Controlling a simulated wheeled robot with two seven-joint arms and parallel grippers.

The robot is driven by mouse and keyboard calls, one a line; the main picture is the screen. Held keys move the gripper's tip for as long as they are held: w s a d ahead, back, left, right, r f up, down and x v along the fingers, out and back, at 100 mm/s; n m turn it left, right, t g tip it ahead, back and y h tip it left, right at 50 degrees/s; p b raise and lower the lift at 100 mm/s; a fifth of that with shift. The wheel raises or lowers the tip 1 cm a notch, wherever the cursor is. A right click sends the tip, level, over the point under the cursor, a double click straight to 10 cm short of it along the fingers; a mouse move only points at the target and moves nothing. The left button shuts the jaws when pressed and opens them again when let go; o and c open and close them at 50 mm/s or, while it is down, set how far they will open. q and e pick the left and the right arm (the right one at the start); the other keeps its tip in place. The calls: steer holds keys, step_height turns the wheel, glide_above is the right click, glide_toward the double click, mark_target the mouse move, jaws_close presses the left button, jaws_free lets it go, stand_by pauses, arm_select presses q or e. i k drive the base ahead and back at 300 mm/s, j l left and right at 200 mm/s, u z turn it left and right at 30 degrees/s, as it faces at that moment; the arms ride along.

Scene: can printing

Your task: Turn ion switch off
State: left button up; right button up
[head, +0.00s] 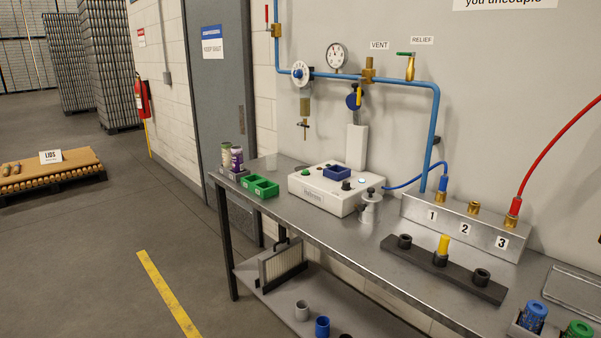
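A white box-shaped device (312,196) with a small label on its front stands on the steel bench (290,215). On its top are a blue tray (337,174), a green knob or button (305,172), a black knob (346,185) and a small bright light (362,181). The lettering is too small to read, so I cannot tell which control is the ion switch. A white post (356,145) rises behind the device. Neither of my grippers is in view.
Green bins (262,189) and small cans (237,157) stand left of the device, a small white fitting (369,208) right of it. Blue piping (390,82) runs above. A numbered manifold (465,227) and a black rack (440,268) occupy the right.

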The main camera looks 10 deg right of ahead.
mark_target(346, 185)
steer(key=i+j+u, duration=0.1)
steer(key=i+u, duration=0.3)
steer(key=i, duration=0.3)
steer(key=i+l+u, duration=0.15)
steer(key=i+u, duration=0.3)
steer(key=i, duration=0.25)
steer(key=i+z, duration=0.4)
steer(key=i+j+z, duration=0.1)
steer(key=i+z, duration=0.25)
